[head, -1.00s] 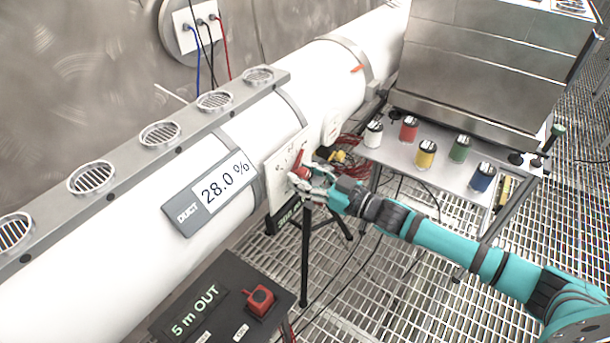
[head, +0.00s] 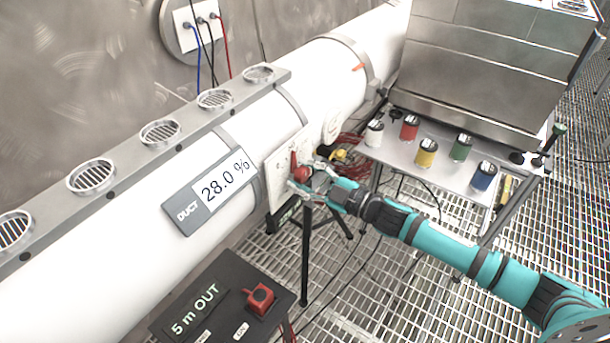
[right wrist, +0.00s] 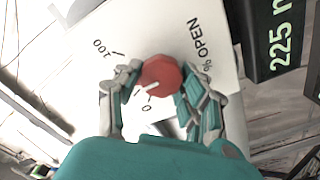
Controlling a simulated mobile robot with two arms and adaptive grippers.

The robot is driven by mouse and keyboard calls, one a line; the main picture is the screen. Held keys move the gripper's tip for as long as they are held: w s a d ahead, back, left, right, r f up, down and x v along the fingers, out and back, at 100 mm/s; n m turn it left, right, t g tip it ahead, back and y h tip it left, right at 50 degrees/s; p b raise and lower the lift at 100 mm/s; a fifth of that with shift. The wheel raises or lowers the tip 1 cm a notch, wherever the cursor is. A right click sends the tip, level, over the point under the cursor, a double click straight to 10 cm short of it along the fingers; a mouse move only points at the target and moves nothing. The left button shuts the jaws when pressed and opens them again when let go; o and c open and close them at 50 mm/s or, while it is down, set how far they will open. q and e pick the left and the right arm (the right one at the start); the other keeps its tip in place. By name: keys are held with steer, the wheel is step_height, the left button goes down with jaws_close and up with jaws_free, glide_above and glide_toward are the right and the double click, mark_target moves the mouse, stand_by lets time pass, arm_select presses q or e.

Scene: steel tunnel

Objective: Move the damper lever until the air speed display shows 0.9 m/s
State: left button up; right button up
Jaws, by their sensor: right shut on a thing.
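The red damper lever (head: 294,159) is on a white panel (head: 275,178) at the side of the white duct. My right gripper (head: 303,178) is shut on its round red part. In the right wrist view the red knob (right wrist: 160,74), with a white line on it, sits between the two fingers of my right gripper (right wrist: 158,88). The panel there (right wrist: 150,25) carries the marks 0, 100 and "% OPEN". The grey display marked DUCT (head: 212,192) reads 28.0 %, not a speed in m/s. My left gripper is not in view.
A black box (head: 222,300) at the bottom reads "5 m OUT" and carries a red switch (head: 260,298). A small table (head: 400,155) with several coloured cans stands right of the duct. A dark display (right wrist: 280,35) with green "225" lies beside the panel. Black tripod legs stand below.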

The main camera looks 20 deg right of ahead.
steer(key=shift+n, duration=0.4)
steer(key=o, duration=1.2)
steer(key=shift+s+d+f, duration=0.1)
steer(key=shift+s+d, duration=0.1)
steer(key=shift+s, duration=0.05)
steer(key=v, duration=1.1)
steer(key=shift+s+d, duration=0.15)
steer(key=shift+s, duration=0.05)
